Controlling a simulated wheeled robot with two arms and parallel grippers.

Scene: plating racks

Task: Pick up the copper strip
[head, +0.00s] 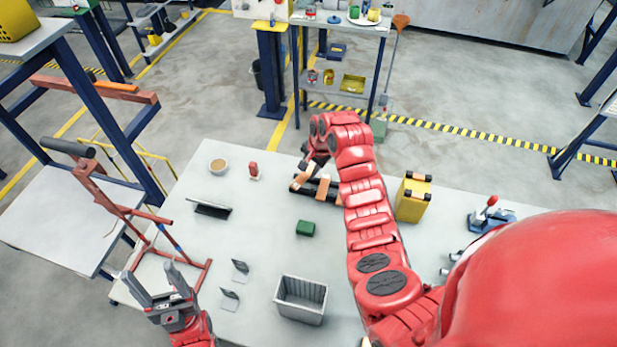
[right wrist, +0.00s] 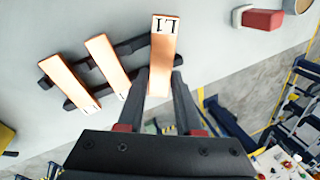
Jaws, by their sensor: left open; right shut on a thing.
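Copper strips lie across a black rack at the far middle of the table, partly hidden by my right arm in the head view. In the right wrist view, two copper strips (right wrist: 68,82) (right wrist: 108,66) rest side by side on the black rack (right wrist: 130,47). A third copper strip (right wrist: 163,45), marked L1, is at the rack's right end. My right gripper (right wrist: 162,84) is shut on the near end of this strip; whether it is clear of the rack I cannot tell. My left gripper (head: 155,283) is open and empty at the table's front left.
A yellow and black case (head: 413,198) is right of my right arm. A bowl (head: 218,165) and a red-topped item (head: 253,171) are left of the rack.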

